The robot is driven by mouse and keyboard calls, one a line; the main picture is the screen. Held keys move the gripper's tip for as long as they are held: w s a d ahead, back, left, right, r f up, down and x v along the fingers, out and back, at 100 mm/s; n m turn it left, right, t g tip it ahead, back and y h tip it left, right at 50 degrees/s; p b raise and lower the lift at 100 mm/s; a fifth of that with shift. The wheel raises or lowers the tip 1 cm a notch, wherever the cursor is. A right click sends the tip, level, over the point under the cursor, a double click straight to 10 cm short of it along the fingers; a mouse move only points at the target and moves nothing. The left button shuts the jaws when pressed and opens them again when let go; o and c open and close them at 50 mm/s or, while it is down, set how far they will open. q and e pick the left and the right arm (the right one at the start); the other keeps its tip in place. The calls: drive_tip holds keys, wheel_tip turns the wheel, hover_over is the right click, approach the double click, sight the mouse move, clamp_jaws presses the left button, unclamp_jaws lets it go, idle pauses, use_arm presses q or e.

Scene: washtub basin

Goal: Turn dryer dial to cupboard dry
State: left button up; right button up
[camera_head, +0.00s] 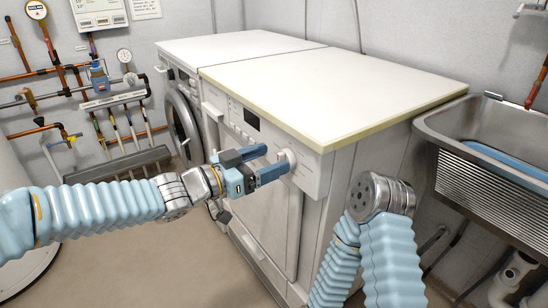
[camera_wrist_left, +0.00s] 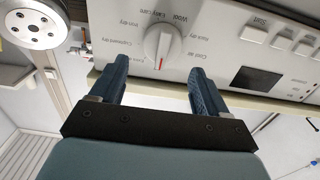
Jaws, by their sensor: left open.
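The dryer dial (camera_head: 286,160) is a round white knob on the front panel of the dryer (camera_head: 330,168). In the left wrist view the dial (camera_wrist_left: 163,42) has a red mark on its lower edge, with printed settings around it. The cupboard dry label (camera_wrist_left: 118,42) is left of the dial in that view. My left gripper (camera_head: 272,163) is open with its fingers pointing at the dial. In the left wrist view the fingertips (camera_wrist_left: 158,68) are spread to either side of the dial and look apart from it. My right gripper is out of view.
A white worktop (camera_head: 330,85) covers the dryer and another machine with a round door (camera_head: 182,125). A metal sink (camera_head: 455,120) stands at right. My right arm's metal joint (camera_head: 382,195) is near the dryer's right corner. Open floor (camera_head: 190,265) lies in front.

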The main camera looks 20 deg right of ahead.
sight(285, 154)
use_arm(q)
drive_tip(key=shift+x, duration=1.2)
drive_tip(key=c, duration=1)
